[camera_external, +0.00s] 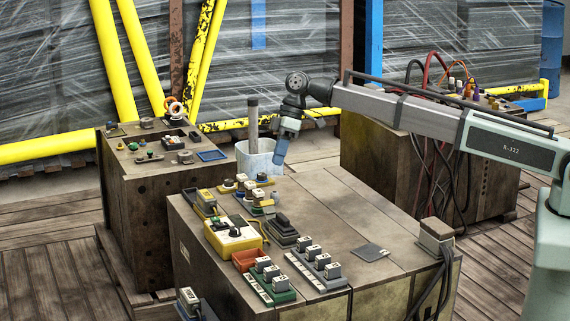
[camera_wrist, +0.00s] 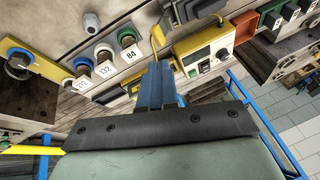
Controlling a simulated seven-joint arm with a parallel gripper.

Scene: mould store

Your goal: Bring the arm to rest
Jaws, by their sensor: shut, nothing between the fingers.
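My arm reaches in from the right in the external view, over the far part of the wooden crate table (camera_external: 345,215). My gripper (camera_external: 279,160) points down at its far edge, beside the pale bucket (camera_external: 258,165). Its blue fingers are together with nothing between them. In the wrist view the shut blue fingers (camera_wrist: 158,82) show at the middle, above the dark plate of my wrist. The gripper appears to hang above the table, touching nothing I can make out.
A yellow box (camera_external: 232,236), a red-brown tray (camera_external: 248,260) and rows of numbered blocks (camera_external: 318,262) stand on the table. A smaller crate (camera_external: 150,200) with loose parts is at left. A cabled crate (camera_external: 380,170) stands behind. The table's right half is mostly bare.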

